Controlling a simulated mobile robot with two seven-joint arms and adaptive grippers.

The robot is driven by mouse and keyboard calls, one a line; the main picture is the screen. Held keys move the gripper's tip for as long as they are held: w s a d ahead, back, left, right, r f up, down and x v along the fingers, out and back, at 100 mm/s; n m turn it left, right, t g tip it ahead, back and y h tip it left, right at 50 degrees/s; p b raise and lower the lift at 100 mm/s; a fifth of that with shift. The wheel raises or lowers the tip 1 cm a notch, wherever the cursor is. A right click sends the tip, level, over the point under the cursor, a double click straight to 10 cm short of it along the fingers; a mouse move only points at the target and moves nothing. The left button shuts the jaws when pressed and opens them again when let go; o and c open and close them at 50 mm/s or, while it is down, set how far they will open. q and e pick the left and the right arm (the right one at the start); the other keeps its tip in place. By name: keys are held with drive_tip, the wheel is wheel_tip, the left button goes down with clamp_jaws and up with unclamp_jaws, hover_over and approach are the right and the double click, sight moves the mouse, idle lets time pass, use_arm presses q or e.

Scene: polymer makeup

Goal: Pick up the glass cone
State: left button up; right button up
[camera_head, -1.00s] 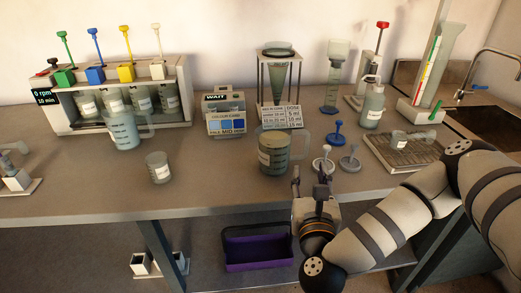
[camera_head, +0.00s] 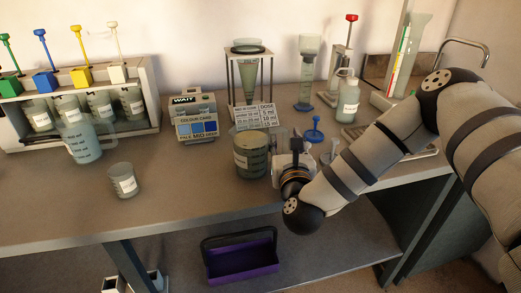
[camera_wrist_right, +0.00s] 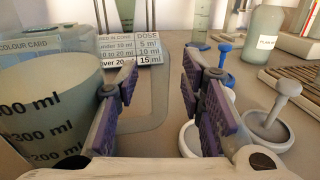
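The glass cone (camera_head: 249,75) hangs point down in a white frame stand (camera_head: 231,88) at the back of the bench, with a dark ring around its wide top. My right gripper (camera_head: 294,145) is over the front part of the bench, just right of a large beaker (camera_head: 252,155) and well short of the cone. The cone itself is not clear in that view. My left gripper is not in view.
A dose card (camera_head: 255,117) stands in front of the cone stand. In the right wrist view the large beaker (camera_wrist_right: 45,120) is close on the left and white-based stoppers (camera_wrist_right: 272,122) are close on the right. A colour card (camera_head: 196,126) and a bottle (camera_head: 347,100) stand nearby.

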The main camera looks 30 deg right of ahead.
clamp_jaws()
idle(0.3)
